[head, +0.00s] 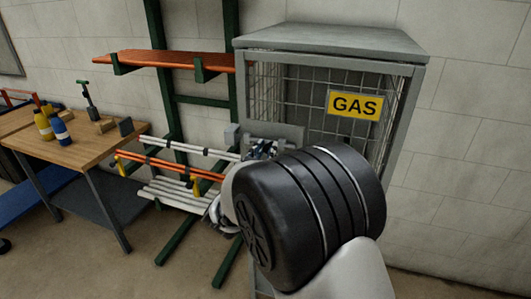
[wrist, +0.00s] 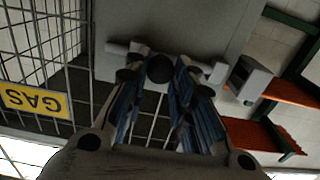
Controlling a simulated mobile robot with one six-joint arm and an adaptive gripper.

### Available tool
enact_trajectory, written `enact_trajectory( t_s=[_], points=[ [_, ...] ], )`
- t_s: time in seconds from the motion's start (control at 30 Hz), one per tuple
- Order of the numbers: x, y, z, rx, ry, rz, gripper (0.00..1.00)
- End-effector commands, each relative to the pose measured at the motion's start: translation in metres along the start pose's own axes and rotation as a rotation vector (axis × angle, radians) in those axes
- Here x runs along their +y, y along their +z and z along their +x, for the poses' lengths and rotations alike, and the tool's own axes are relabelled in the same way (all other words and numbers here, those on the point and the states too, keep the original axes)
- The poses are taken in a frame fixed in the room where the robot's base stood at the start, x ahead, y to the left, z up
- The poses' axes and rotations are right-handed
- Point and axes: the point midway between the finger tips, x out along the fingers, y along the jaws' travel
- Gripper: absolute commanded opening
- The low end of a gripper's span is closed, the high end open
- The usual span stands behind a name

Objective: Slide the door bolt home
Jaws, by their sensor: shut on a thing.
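A gas cage door (head: 325,105) of wire mesh bears a yellow GAS sign (head: 355,105), which also shows in the wrist view (wrist: 35,101). A grey bolt plate (head: 290,131) is on the door's left side; it fills the upper middle of the wrist view (wrist: 190,25). The pale bolt rod (wrist: 217,72) runs across the plate, partly hidden by the fingers. My gripper (wrist: 160,75) is shut on the bolt's dark round knob (wrist: 160,67). In the head view my gripper (head: 262,148) is largely hidden by my arm. A grey keeper block (wrist: 250,78) stands close to the rod's right end; it also shows in the head view (head: 232,136).
A green rack (head: 170,90) with orange boards (head: 160,60) and pipes stands left of the cage. A wooden workbench (head: 75,143) with bottles is further left. Open floor lies in front of the bench, and bare wall is to the right.

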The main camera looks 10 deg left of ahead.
Motion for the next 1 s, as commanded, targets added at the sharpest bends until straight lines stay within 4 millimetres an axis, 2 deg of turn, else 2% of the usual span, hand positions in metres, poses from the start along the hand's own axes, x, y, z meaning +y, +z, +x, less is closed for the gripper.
enact_trajectory(
  t_s=[0.07, 0.33, 0.67, 0.7, 1.0],
  points=[
    [-0.004, 0.0, 0.0, 0.0, -0.001, -0.001, 0.0],
    [-0.046, -0.002, 0.0, 0.0, -0.003, 0.001, 0.0],
    [-0.051, -0.001, 0.0, 0.001, -0.005, 0.0, 0.0],
    [-0.051, -0.001, 0.0, 0.001, -0.006, 0.0, 0.25],
    [-0.051, -0.001, 0.0, 0.001, -0.003, 0.0, 0.44]
  ],
)
